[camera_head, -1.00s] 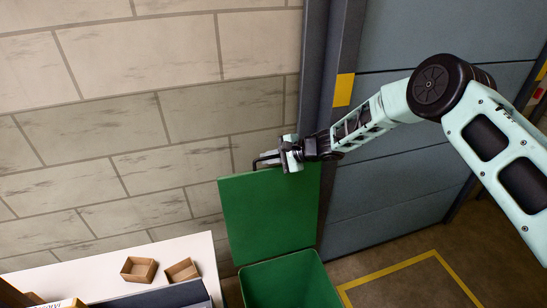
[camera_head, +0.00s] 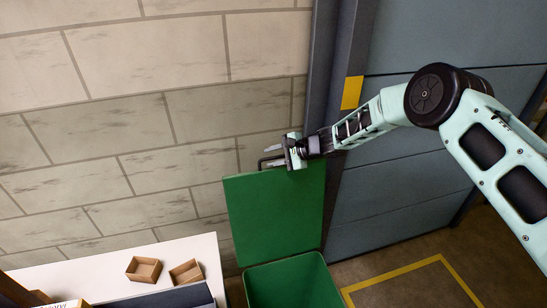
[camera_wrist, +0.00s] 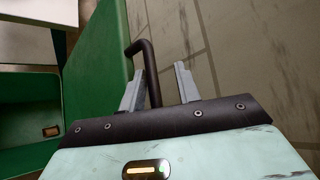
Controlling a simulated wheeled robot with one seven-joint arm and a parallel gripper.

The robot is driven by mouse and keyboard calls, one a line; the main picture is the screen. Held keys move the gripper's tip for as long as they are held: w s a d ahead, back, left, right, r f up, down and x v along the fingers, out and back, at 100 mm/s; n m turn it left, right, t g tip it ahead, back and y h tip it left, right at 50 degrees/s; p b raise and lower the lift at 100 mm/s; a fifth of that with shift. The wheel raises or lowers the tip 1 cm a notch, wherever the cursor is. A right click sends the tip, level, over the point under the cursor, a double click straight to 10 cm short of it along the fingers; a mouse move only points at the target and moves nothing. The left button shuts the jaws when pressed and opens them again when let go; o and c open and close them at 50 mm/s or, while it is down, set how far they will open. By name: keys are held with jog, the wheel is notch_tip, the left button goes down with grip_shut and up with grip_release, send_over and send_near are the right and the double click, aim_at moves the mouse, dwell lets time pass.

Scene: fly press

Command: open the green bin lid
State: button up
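The green bin lid (camera_head: 275,212) stands upright, swung up from the green bin (camera_head: 293,283), whose opening shows below it. A dark bent handle (camera_head: 263,163) sits at the lid's top edge; it also shows in the wrist view (camera_wrist: 149,65). My gripper (camera_head: 272,155) is at this handle, above the lid. In the wrist view my gripper (camera_wrist: 159,70) has its two fingers apart, with the handle rod between them and a gap on the right side. The bin interior (camera_wrist: 25,120) shows at far left.
A small brown object (camera_wrist: 50,131) lies inside the bin. A white table (camera_head: 190,252) with two small wooden boxes (camera_head: 144,269) stands to the left. A brick wall (camera_head: 120,120) is behind, and a dark post (camera_head: 342,130) is right of the lid.

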jog(key=shift+d, duration=0.1)
jog(key=b+v, duration=0.5)
jog(key=v, duration=1.2)
jog(key=shift+b, duration=0.35)
jog(key=shift+d+r, duration=0.1)
jog(key=s+a+r+n+t+h+b, duration=0.2)
jog(key=s+a+n+t+h+b, duration=0.15)
jog(key=s+n+h+b, duration=0.35)
jog(key=s+d+f+n+g+h+b, duration=0.1)
jog(key=s+d+f+n+g, duration=0.1)
jog(key=s, duration=0.9)
jog(key=s+d+f+n+g+h+b, duration=0.1)
jog(key=s+n, duration=0.4)
jog(key=s, duration=0.7)
jog(key=s+d+f+n+g+h+b, duration=0.2)
jog(key=s+d+f+n+g, duration=0.1)
jog(key=s, duration=0.9)
jog(key=shift+s+f+n+g+b, duration=0.2)
jog(key=shift+f+n+g+b, duration=0.2)
jog(key=shift+f+n+g, duration=0.3)
